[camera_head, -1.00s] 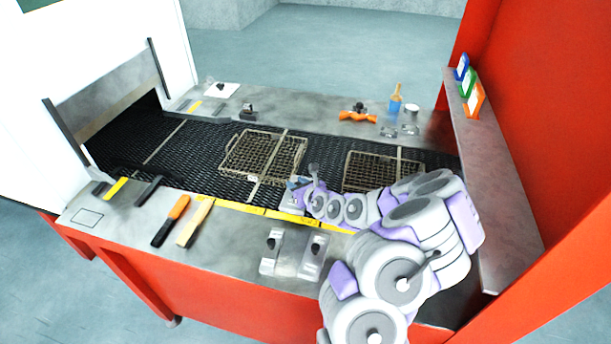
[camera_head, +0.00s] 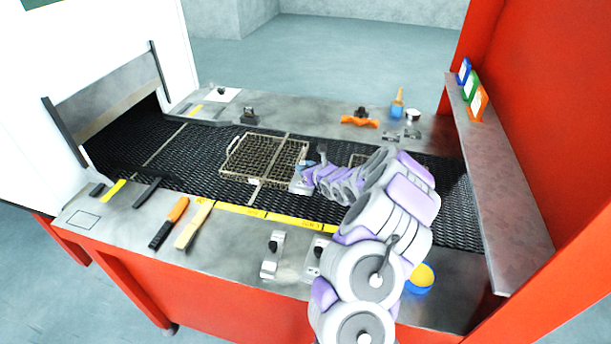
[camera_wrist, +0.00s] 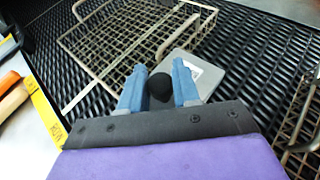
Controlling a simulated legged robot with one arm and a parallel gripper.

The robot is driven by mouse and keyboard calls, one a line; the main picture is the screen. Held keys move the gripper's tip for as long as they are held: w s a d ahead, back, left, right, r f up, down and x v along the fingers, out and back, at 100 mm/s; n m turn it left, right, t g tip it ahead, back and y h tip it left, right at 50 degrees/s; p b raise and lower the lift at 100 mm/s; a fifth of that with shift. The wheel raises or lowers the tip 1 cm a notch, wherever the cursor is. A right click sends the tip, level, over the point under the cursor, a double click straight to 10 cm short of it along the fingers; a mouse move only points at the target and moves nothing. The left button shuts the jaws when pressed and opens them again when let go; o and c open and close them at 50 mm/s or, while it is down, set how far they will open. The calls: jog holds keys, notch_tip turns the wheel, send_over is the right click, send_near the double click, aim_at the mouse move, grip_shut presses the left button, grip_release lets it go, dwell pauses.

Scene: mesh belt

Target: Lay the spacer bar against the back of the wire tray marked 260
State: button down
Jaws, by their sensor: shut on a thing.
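My gripper (camera_wrist: 160,88) is shut on the black knob of a flat grey metal piece, which I take to be the spacer bar (camera_wrist: 205,73). Its plate reaches ahead and right of the fingers, with small unreadable marking on it. In the head view the gripper (camera_head: 309,174) holds the bar (camera_head: 298,185) at the right side of a wire tray (camera_head: 233,150). This tray also shows in the wrist view (camera_wrist: 92,19), apart from or just beside the bar; contact is unclear. A second wire tray (camera_wrist: 291,130) lies to the right, mostly hidden by my arm. I cannot read 260 on either tray.
The trays lie on a black mesh belt (camera_head: 200,160). Two metal blocks with black knobs (camera_head: 272,255) stand on the front ledge, near an orange-handled tool (camera_head: 170,222) and a wooden-handled one (camera_head: 194,225). A red wall and shelf (camera_head: 500,180) bound the right.

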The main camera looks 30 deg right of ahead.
jog(key=shift+w+d+f, duration=0.1)
jog(key=shift+d+f, duration=0.1)
jog(key=shift+d, duration=0.15)
jog(key=f, duration=0.3)
jog(key=shift+d+f+b, duration=0.25)
jog(key=shift+d+b, duration=0.05)
jog(key=shift+b, duration=0.1)
jog(key=shift+a+r, duration=0.1)
jog(key=shift+a, duration=0.15)
jog(key=c, duration=1.1)
grip_release()
jog(key=shift+a, duration=0.2)
jog(key=shift+d, duration=0.1)
